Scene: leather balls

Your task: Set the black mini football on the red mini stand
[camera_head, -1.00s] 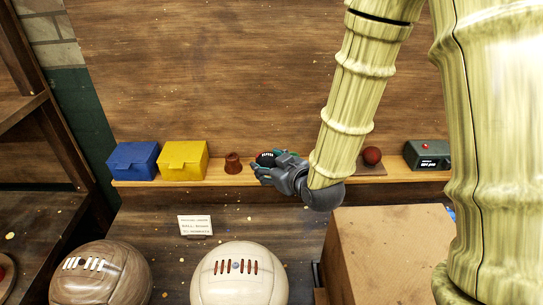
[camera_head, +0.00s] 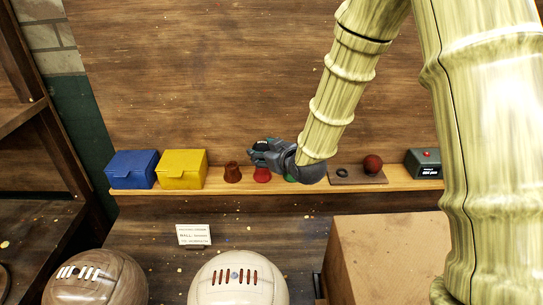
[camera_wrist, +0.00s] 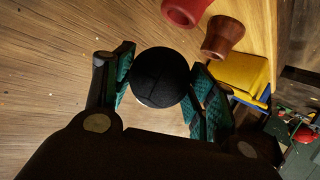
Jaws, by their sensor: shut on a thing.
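The black mini football (camera_wrist: 160,77) is between my gripper's teal-padded fingers in the wrist view. In the head view my gripper (camera_head: 262,147) is shut on the football (camera_head: 261,145), mostly hidden by the fingers, and holds it above the shelf. The red mini stand (camera_head: 262,175) is on the shelf just below my gripper in the head view. It also shows at the top of the wrist view (camera_wrist: 186,10), apart from the ball. A brown stand (camera_head: 232,172) is just left of the red one.
A yellow box (camera_head: 181,169) and a blue box (camera_head: 132,169) stand left on the shelf (camera_head: 210,188). A green thing (camera_head: 291,178) shows partly under my wrist. Right are a board (camera_head: 350,180) with a dark red ball (camera_head: 373,163) and a dark green box (camera_head: 424,163).

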